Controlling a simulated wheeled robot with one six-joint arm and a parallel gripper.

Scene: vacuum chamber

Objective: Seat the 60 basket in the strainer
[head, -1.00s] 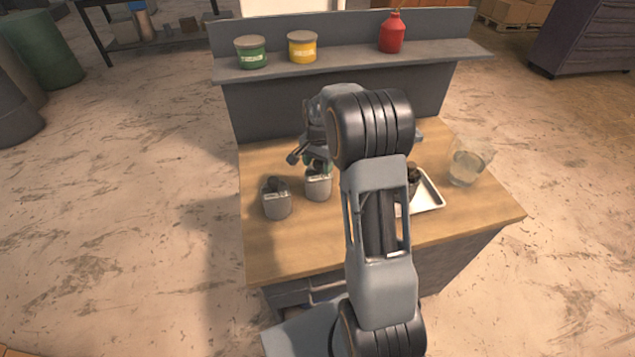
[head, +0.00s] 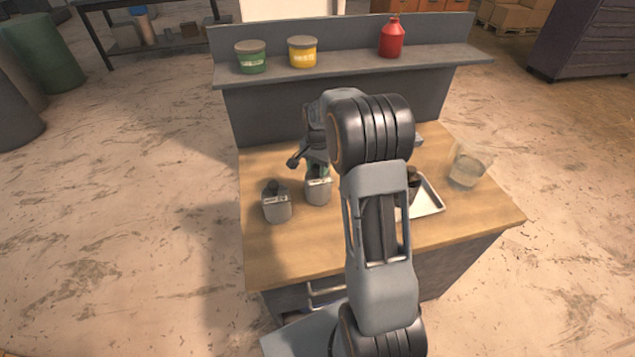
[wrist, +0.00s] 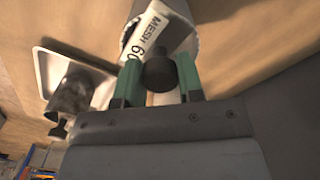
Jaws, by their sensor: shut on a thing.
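The 60 basket (wrist: 150,36), grey with a white tag reading MESH 60, is in the wrist view at my fingertips. My gripper (wrist: 160,80) has green fingers, shut on the dark round knob on top of it. In the head view this grey basket (head: 318,192) is at the table's left middle, with my gripper (head: 318,172) directly above it. I cannot tell whether it is touching the wood. A second, similar grey basket (head: 276,208) stands to its left. I cannot make out the strainer; my arm hides the middle of the table.
A shallow metal tray (head: 431,205) lies right of my arm with a dark-topped metal piece (head: 413,184) on it. A clear beaker (head: 467,168) stands near the right edge. Behind is a raised shelf (head: 345,63) with green and yellow tubs and a red bottle. The front-left wood is clear.

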